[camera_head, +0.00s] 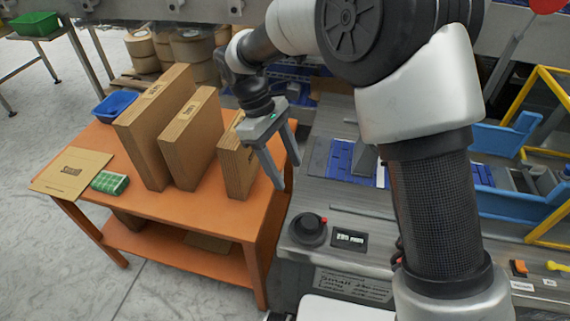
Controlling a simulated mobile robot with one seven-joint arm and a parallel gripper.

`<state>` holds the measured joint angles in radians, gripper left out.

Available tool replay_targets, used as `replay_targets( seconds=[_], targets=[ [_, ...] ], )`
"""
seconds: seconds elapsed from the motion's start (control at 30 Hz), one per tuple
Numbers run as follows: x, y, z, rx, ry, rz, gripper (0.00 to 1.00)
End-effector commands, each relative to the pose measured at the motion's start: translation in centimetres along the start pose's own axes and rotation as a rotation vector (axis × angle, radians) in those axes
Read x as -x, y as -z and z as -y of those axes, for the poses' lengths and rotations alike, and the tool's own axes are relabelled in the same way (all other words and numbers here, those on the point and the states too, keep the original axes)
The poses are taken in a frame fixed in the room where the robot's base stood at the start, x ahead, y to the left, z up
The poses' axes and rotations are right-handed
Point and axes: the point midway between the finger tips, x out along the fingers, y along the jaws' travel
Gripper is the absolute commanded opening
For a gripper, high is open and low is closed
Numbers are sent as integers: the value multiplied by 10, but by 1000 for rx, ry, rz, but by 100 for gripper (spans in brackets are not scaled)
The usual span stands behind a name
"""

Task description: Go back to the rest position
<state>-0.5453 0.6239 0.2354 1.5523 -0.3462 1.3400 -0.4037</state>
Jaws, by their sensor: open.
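My gripper (284,168) hangs from my bent arm, pointing down, with its two fingers apart and nothing between them. It shows in front of the right edge of the orange table (215,207), close to the smallest of the upright cardboard pieces (238,165). The frame does not show clearly whether a finger touches that piece. My arm's large grey and black links fill the upper right middle of the view and hide part of the machine behind.
Two taller brown cardboard pieces (158,128) (190,140) stand on the table. A flat cardboard sheet (72,172), a green box (110,182) and a blue bin (115,106) lie left. Yellow rails (528,115) stand far right.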

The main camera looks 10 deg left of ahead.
Motion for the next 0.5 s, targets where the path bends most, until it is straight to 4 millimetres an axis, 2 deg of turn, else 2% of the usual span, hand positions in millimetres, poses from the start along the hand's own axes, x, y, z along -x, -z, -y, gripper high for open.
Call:
replay_targets(
  seconds=[0.23,0.3,0.37,0.47,0.5],
  targets=[
    [0,-1,0,-2,0,-1,55],
    [6,-7,-2,-16,-2,-8,55],
    [15,-18,-6,-45,-6,-23,55],
    [39,-50,-12,-128,-16,-66,55],
    [49,-66,-15,-172,-20,-88,55]
  ],
)
